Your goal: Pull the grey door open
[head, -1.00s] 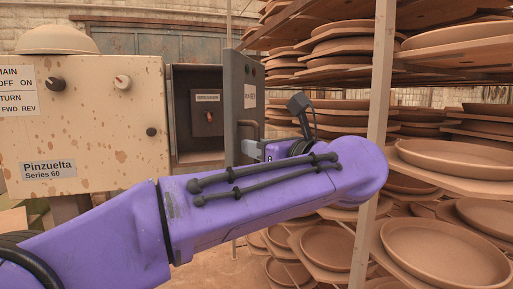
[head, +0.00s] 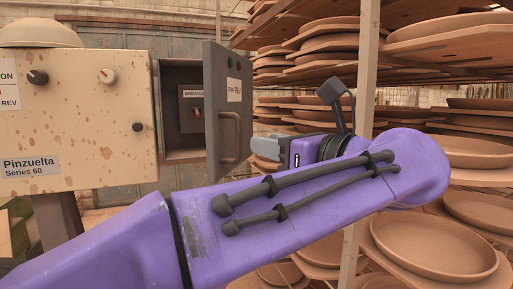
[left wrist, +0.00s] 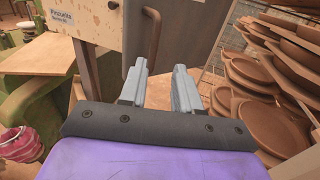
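The grey door (head: 217,105) stands open, swung out to the right from a grey box that shows its inside. A curved brown handle (head: 230,137) is on its outer face. My left gripper (head: 262,148) is just right of the handle, apart from it in the head view. In the left wrist view, the two grey fingers (left wrist: 160,75) are spread with a gap and nothing held between them. The handle (left wrist: 154,32) lies ahead of the fingertips, nearer the left one, against the door (left wrist: 180,22). My right gripper is out of view.
A spotted beige control panel (head: 85,115) with knobs stands left of the box. Racks of clay plates (head: 435,245) fill the right, with an upright post (head: 363,100) behind my left arm. A pink coiled thing (left wrist: 18,142) lies low at left in the wrist view.

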